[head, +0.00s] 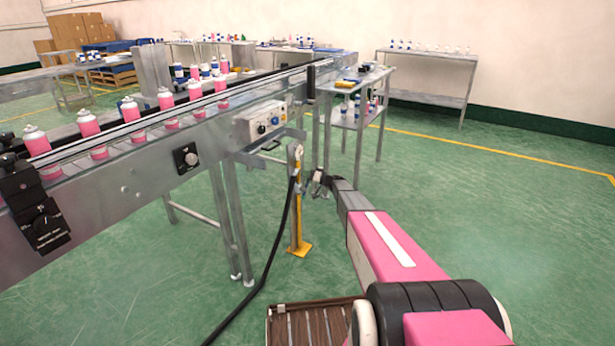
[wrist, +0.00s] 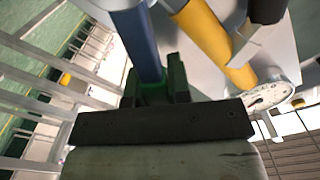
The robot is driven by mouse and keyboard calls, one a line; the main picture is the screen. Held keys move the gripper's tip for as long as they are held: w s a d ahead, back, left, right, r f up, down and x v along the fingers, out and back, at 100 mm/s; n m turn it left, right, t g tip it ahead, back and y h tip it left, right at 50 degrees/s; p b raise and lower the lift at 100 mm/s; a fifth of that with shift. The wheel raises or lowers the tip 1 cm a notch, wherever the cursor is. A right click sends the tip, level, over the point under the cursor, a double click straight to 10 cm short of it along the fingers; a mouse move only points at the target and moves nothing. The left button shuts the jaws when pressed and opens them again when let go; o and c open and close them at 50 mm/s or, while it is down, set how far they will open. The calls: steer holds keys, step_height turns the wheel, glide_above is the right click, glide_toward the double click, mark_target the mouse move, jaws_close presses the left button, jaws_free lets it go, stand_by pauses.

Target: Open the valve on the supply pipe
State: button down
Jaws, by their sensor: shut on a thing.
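The supply pipe is a yellow pipe (wrist: 205,38) beside a grey plate in the wrist view. In the head view the yellow pipe stand (head: 299,249) rises from the floor beside the conveyor. A blue bar, seemingly the valve's handle (wrist: 137,40), runs down between my gripper's green fingers (wrist: 158,88). My gripper is shut on it. A round white gauge (wrist: 268,97) sits at the lower end of the yellow pipe. In the head view my gripper (head: 318,181) is just right of the stand. The valve body and handle are not clear there.
The conveyor (head: 150,192) with pink cans runs along the left, with a control box (head: 262,122) on its side. A black hose (head: 277,245) hangs from the stand to the floor. A steel table (head: 358,85) stands behind. The green floor at right is clear.

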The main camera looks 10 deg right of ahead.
stand_by(0.3)
steer(key=c, duration=1.1)
jaws_free()
steer(key=shift+o, duration=0.2)
steer(key=v, duration=1)
steer(key=shift+s+d, duration=0.2)
steer(key=shift+d, duration=0.15)
